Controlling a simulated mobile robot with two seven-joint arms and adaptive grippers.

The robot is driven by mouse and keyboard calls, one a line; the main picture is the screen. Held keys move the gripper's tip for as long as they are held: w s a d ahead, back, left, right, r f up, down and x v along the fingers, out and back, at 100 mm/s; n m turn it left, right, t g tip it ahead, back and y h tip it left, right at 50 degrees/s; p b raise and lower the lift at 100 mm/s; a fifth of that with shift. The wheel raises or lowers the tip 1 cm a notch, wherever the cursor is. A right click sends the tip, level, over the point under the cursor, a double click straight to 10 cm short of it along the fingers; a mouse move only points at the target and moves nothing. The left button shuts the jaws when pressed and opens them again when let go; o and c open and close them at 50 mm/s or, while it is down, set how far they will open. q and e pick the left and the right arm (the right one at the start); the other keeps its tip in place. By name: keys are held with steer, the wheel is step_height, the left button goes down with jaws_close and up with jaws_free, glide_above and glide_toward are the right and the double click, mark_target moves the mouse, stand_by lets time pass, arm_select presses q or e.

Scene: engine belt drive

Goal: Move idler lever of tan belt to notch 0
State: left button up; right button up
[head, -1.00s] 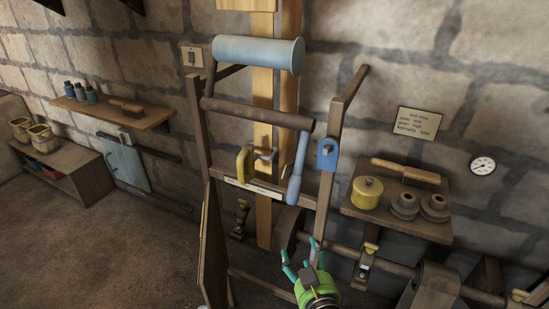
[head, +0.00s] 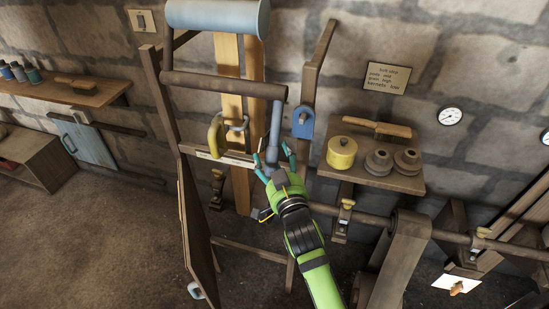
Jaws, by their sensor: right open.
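A tan strip that looks like the tan belt (head: 229,58) runs upright behind a wooden frame. A blue-grey lever (head: 275,125) hangs from the frame's upper bar; I cannot tell for sure that it is the tan belt's idler lever. A yellow curved handle (head: 215,138) stands left of it, above a pale marked strip (head: 222,158) on a crossbar. My right gripper (head: 273,163) is open, with its fingers either side of the lever's lower end in the picture; contact cannot be told. Notch marks are too small to read. My left gripper is out of view.
A blue box (head: 303,121) sits on the frame's right post. A shelf (head: 400,181) with a yellow pot (head: 341,153) and brown spools is to the right. A brown belt (head: 405,262) and shaft lie below it. Open floor is at the left.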

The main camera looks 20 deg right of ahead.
steer(key=c, duration=1.3)
jaws_close()
steer(key=shift+d+f+b, duration=0.1)
steer(key=shift+f+b, duration=0.1)
steer(key=shift+b, duration=0.2)
arm_select(q)
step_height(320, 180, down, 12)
steer(key=b, duration=1.1)
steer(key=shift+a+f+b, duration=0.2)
steer(key=shift+b, duration=0.15)
arm_select(e)
steer(key=w+d+n+t+y, duration=0.1)
steer(key=w+d+n+t, duration=0.2)
steer(key=w+t, duration=0.1)
steer(key=shift+w+d+f, duration=0.25)
steer(key=shift+w+d, duration=0.1)
steer(key=shift+w, duration=0.35)
